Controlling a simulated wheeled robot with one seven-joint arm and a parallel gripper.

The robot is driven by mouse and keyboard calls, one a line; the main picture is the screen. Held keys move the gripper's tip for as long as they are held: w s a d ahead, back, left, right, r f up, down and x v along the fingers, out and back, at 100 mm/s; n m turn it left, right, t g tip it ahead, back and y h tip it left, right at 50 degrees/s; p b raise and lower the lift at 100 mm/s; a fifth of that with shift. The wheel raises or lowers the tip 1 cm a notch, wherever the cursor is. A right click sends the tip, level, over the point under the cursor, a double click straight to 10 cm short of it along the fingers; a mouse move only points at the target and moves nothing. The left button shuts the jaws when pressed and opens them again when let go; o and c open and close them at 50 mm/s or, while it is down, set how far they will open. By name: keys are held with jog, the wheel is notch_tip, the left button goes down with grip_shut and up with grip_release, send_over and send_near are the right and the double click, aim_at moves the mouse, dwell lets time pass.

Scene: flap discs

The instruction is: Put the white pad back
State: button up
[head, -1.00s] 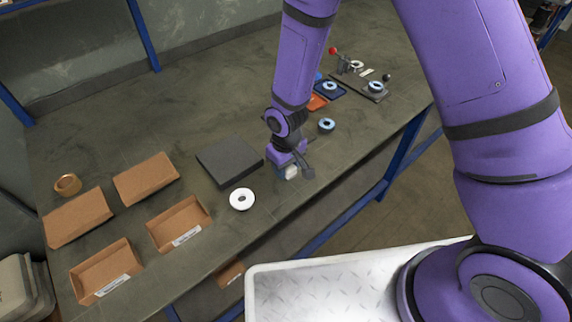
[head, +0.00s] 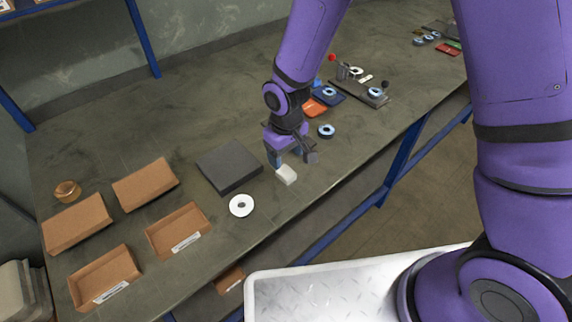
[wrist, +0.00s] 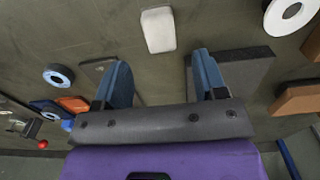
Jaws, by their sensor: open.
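The white pad (head: 287,175) is a small rounded block lying on the grey bench near its front edge, right of a dark grey slab. It also shows in the wrist view (wrist: 158,30), at the top centre. My gripper (head: 293,161) is just behind and above the pad. Its two blue-lined fingers are apart with nothing between them, as the wrist view (wrist: 161,68) shows. The pad lies beyond the fingertips, clear of them. A thin grey plate (wrist: 95,66) lies on the bench partly behind one finger in the wrist view.
The dark slab (head: 229,165) and a white disc (head: 241,205) lie to the left, with cardboard trays (head: 179,230) beyond. A blue-and-white disc (head: 326,131), small blue and orange trays and a lever fixture (head: 376,94) stand to the right.

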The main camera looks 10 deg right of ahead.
aim_at(286, 171)
jog(key=s+d+r+m+t, duration=0.1)
jog(key=d+r+m, duration=0.1)
jog(key=d+r, duration=0.75)
jog(key=s+d+r+m+t, duration=0.15)
jog(key=d+r, duration=0.25)
jog(key=r, duration=1)
jog(key=s+d+r+m+t, duration=0.1)
jog(key=s+d+r, duration=0.4)
jog(key=s, duration=0.3)
jog(key=s+d+r+m+t, duration=0.1)
jog(key=s+d+r+m, duration=0.1)
jog(key=s+d+r, duration=0.3)
jog(key=s+d, duration=0.1)
jog(key=s, duration=0.2)
jog(key=shift+r+t, duration=0.35)
jog(key=shift+r, duration=0.05)
